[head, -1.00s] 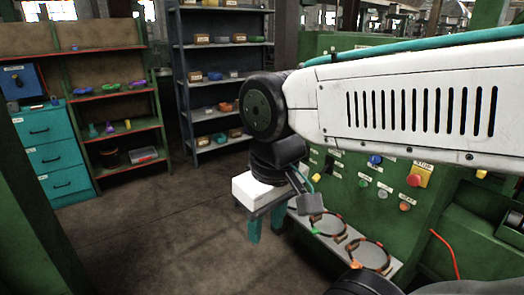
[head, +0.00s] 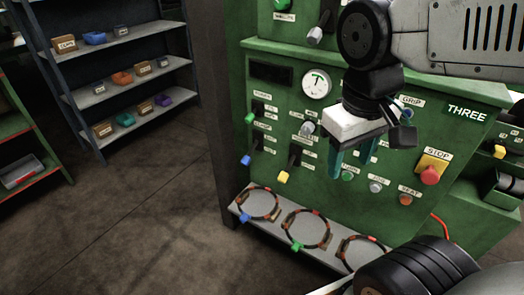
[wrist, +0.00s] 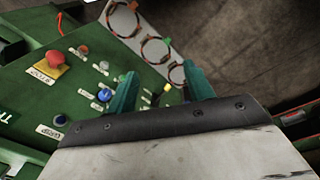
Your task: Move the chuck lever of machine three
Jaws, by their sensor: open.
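Machine three (head: 465,112) is a green panel marked THREE in the head view. Its left part has small levers: a green-tipped lever (head: 250,118), a blue-tipped lever (head: 246,160), a yellow-tipped lever (head: 284,177) and a grey-knobbed lever (head: 308,128). Their labels are too small to read surely, so I cannot tell which is the chuck lever. My gripper (head: 352,162) is open and empty in front of the panel, right of these levers.
A red stop button (head: 429,176) and several small buttons sit at the panel's right. A round gauge (head: 316,84) is above the levers. Red-banded rings (head: 305,229) lie on a grey ledge below. A shelf (head: 128,62) stands left; the floor between is clear.

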